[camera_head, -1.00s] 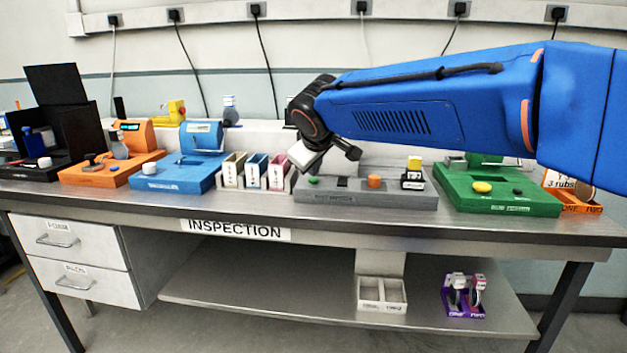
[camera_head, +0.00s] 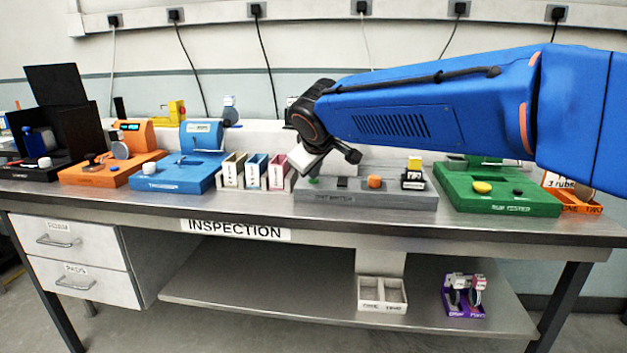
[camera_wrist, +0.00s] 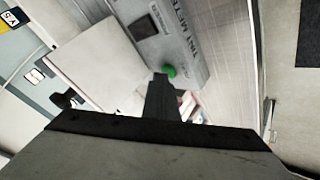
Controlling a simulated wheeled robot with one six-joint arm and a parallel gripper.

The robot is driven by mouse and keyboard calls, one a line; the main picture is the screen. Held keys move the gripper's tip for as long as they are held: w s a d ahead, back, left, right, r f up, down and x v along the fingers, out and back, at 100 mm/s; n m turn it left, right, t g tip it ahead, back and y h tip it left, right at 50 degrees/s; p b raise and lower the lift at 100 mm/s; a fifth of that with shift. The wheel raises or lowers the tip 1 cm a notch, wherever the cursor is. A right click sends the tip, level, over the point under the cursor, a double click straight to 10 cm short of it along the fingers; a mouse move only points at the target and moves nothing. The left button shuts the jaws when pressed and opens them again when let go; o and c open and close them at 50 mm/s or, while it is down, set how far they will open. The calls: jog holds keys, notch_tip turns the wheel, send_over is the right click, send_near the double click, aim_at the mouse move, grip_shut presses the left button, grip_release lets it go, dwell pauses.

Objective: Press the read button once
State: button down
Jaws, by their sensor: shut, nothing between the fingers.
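The grey tint meter (camera_head: 405,198) sits on the bench, with a green button (camera_head: 313,181), a dark square and an orange knob on top. The green button (camera_wrist: 169,70) also shows in the wrist view. No label marks it as the read button in these frames. My gripper (camera_wrist: 162,82) is shut and empty, with its dark fingertips beside the green button in that view. Whether they touch it cannot be told. In the head view my gripper's pale body hangs just above the tint meter's left end; its fingertips are hard to make out.
Pink, blue and white bins (camera_head: 257,172) stand close left of the tint meter. A black-and-yellow item (camera_head: 413,175) sits on its right end. The green rub tester (camera_head: 510,202) is further right, the blue module (camera_head: 175,184) further left. Bare bench (camera_head: 250,209) runs along the front.

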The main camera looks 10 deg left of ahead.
aim_at(314, 182)
jog(key=shift+r, duration=0.75)
jog(key=shift+r, duration=2.5)
